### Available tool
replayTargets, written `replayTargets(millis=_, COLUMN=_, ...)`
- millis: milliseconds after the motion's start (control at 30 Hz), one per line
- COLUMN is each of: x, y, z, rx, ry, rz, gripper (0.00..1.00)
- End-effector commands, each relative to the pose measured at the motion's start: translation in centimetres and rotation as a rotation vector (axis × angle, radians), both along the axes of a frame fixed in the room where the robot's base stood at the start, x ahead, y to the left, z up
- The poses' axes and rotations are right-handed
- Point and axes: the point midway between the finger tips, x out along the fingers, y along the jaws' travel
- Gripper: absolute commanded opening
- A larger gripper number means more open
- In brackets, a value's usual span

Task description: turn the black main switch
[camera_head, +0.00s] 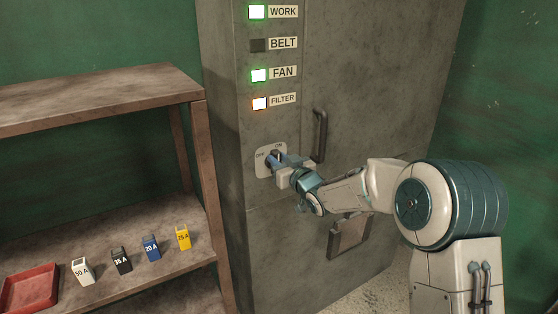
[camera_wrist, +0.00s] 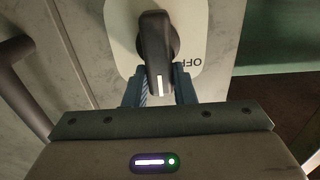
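The black main switch (camera_head: 276,154) sits on a pale plate (camera_head: 263,160) marked OFF at the left and ON at the top, on the grey cabinet. In the wrist view the switch (camera_wrist: 157,55) shows its handle with a white mark pointing down the picture, away from the OFF label at the right; in the head view this direction is up, towards ON. My gripper (camera_head: 283,162) is at the switch. In the wrist view its two blue fingers (camera_wrist: 160,88) stand on either side of the handle and appear closed against it. The ON label is hidden there.
A door handle (camera_head: 319,136) stands just right of the switch. The left shelf (camera_head: 170,220) holds several fuses and a red tray (camera_head: 30,288).

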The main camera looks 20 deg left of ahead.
Motion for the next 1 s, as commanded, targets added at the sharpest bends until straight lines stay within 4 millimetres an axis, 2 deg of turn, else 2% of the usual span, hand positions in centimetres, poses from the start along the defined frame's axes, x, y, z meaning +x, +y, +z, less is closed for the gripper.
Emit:
replayTargets(millis=467, x=-0.2, y=0.2, z=-0.5, rx=-0.056, ry=-0.068, rz=0.001, gripper=0.01)
replayTargets(millis=1000, x=-1.0, y=0.8, z=-1.2, rx=-0.343, ry=-0.406, rz=0.000, gripper=0.01)
